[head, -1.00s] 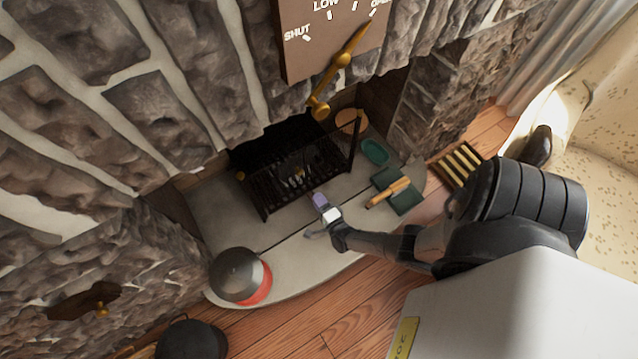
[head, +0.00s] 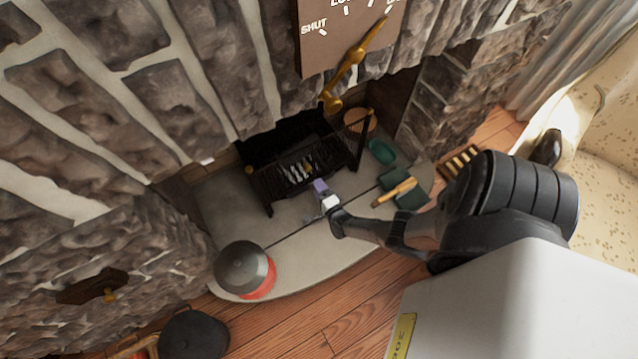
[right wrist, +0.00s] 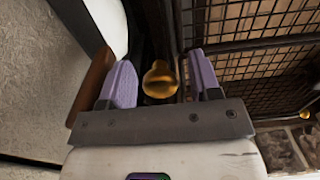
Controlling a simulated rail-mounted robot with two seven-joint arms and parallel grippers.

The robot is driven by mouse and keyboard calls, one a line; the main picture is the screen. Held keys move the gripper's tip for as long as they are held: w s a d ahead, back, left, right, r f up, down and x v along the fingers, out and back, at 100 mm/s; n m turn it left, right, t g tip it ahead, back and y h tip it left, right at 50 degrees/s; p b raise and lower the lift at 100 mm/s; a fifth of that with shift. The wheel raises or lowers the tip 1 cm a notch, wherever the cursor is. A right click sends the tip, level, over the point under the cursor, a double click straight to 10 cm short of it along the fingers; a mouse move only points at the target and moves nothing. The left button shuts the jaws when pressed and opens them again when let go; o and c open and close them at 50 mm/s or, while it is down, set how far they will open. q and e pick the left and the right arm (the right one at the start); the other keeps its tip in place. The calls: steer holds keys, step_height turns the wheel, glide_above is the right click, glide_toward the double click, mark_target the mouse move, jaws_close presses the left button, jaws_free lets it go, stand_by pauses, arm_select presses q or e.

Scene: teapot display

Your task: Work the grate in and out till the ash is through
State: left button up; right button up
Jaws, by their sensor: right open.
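A black wire fire basket (head: 305,165) stands in the fireplace opening, with several pale pieces behind its front bars. My right gripper (head: 320,186) is low at the front of the basket, its purple fingers toward it. In the right wrist view the fingers are open, one on each side of a round brass knob (right wrist: 160,80). A gap shows between the knob and the left finger; it lies close to the right finger. The basket's dark mesh (right wrist: 250,45) fills the upper right of that view. The grate's bars and any ash cannot be made out. My left gripper is out of view.
A dark-lidded red container (head: 246,268) stands on the left of the pale hearth (head: 225,215). A green dish (head: 381,151) and a dark green pan (head: 412,190) with a wooden-handled tool (head: 394,192) lie to the right. A brass lever (head: 350,70) hangs above the opening.

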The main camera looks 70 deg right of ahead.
steer(key=shift+s+a, duration=0.1)
steer(key=shift+s, duration=0.1)
steer(key=p+v, duration=0.3)
steer(key=v, duration=0.9)
steer(key=shift+w, duration=0.1)
steer(key=shift+v, duration=0.9)
steer(key=shift+r, duration=0.1)
